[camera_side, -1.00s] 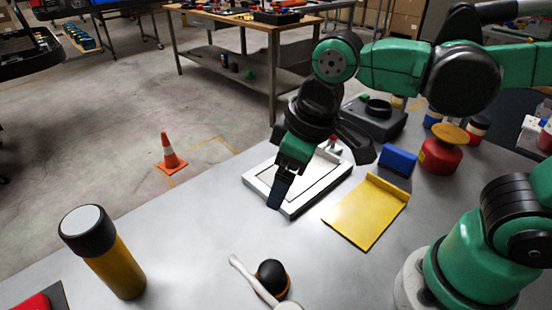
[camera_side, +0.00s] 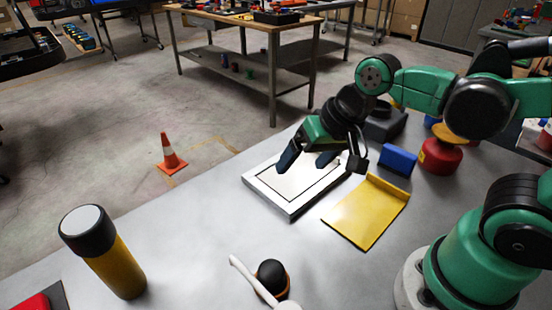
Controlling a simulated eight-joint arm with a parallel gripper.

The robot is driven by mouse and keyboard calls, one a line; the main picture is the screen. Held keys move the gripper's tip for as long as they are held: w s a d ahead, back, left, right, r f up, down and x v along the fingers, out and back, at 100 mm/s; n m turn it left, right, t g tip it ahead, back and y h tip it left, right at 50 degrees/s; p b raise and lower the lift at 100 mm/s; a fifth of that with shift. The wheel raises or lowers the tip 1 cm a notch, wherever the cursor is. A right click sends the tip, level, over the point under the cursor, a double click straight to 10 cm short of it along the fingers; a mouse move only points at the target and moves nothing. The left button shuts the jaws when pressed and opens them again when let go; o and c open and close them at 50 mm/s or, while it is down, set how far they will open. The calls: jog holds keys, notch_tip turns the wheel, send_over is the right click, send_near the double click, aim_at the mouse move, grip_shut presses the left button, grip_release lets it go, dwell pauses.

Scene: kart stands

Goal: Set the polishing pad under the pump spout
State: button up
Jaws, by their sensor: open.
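A black dome with an orange lower edge, which looks like the polishing pad (camera_side: 271,276), sits on the grey table at the front middle. A long white spout (camera_side: 248,274), which looks like the pump spout, runs beside it and across its lower left in the picture. Its lower end is cut off by the picture edge. I cannot tell whether the pad is directly under the spout or beside it. My gripper (camera_side: 307,163) is open and empty above the far part of the white framed tray, well away from the pad.
The white tray (camera_side: 292,208) lies mid-table. To its right are a yellow sheet (camera_side: 362,216), a blue block (camera_side: 398,160) and a red container with a yellow top (camera_side: 440,157). A yellow cylinder with a black cap (camera_side: 118,268) stands at front left. The table between cylinder and tray is clear.

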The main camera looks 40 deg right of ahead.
jog(key=s+a+f+m+g+y, duration=0.1)
jog(key=a+f+m+g+y, duration=0.15)
jog(key=a+m, duration=0.25)
jog(key=m+g, duration=0.4)
jog(key=m, duration=0.1)
send_over(272, 269)
jog(key=w+d, duration=0.1)
jog(key=d, duration=0.1)
jog(key=shift+d+f, duration=0.1)
jog(key=shift+f, duration=0.8)
jog(key=shift+x, duration=2.75)
grip_shut()
jog(key=shift+r, duration=0.15)
